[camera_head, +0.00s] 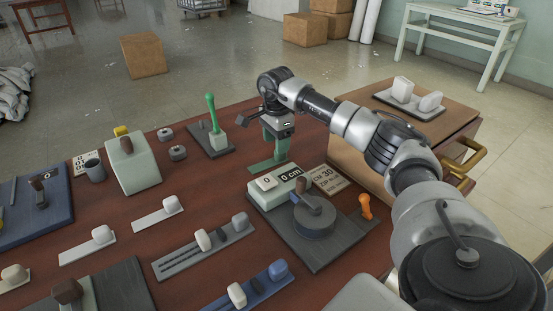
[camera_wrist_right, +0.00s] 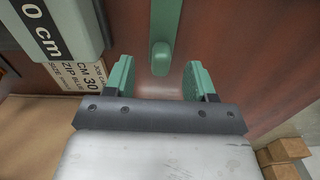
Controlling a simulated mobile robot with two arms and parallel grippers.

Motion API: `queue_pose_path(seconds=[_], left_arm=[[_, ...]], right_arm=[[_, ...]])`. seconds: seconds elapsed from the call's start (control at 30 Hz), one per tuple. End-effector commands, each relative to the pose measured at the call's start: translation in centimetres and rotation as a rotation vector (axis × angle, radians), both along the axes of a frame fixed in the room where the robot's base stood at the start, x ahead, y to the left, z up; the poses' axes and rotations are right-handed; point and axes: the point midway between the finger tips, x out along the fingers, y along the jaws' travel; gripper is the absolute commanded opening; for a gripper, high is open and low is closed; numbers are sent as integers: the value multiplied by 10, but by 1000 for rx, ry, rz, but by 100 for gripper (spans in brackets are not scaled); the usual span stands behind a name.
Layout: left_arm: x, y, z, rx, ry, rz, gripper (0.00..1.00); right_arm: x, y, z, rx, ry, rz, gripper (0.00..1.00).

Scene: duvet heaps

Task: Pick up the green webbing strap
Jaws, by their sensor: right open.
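A flat green strip (camera_head: 262,166), which looks like the webbing strap, lies on the red-brown table below my right gripper. In the right wrist view the green strip (camera_wrist_right: 167,25) runs down from the top edge and ends in a rounded green tab (camera_wrist_right: 160,56). My right gripper (camera_head: 277,156) points down over the strip, with its two green fingers apart. In the wrist view the right gripper (camera_wrist_right: 159,72) is open and empty, and the tab appears between and just beyond the fingertips. The height gap to the strip is hard to judge. My left gripper is out of view.
A pale green box with a "0 cm" display (camera_head: 290,177) stands close to the right gripper, beside a dark round knob (camera_head: 314,217) on a plate. A base with a green-handled lever (camera_head: 212,120) stands to the left. A wooden cabinet (camera_head: 350,145) is at the right.

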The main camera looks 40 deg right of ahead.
Motion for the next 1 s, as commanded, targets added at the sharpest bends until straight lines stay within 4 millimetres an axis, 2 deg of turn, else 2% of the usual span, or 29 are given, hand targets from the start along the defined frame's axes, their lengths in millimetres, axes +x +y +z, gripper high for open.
queue_pose_path(seconds=[0.37, 0.63, 0.9, 0.97, 1.0], left_arm=[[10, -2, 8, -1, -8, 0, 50], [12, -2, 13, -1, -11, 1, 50], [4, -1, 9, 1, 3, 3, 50], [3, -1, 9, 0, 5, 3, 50], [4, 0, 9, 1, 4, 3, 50]], right_arm=[[3, 0, -48, 0, 1, 0, 55], [3, 0, -51, 0, -1, 0, 54], [3, 0, -51, 0, -1, 0, 12], [3, 0, -50, 0, -1, 0, 3], [3, 0, -50, 0, -1, 0, 3]])
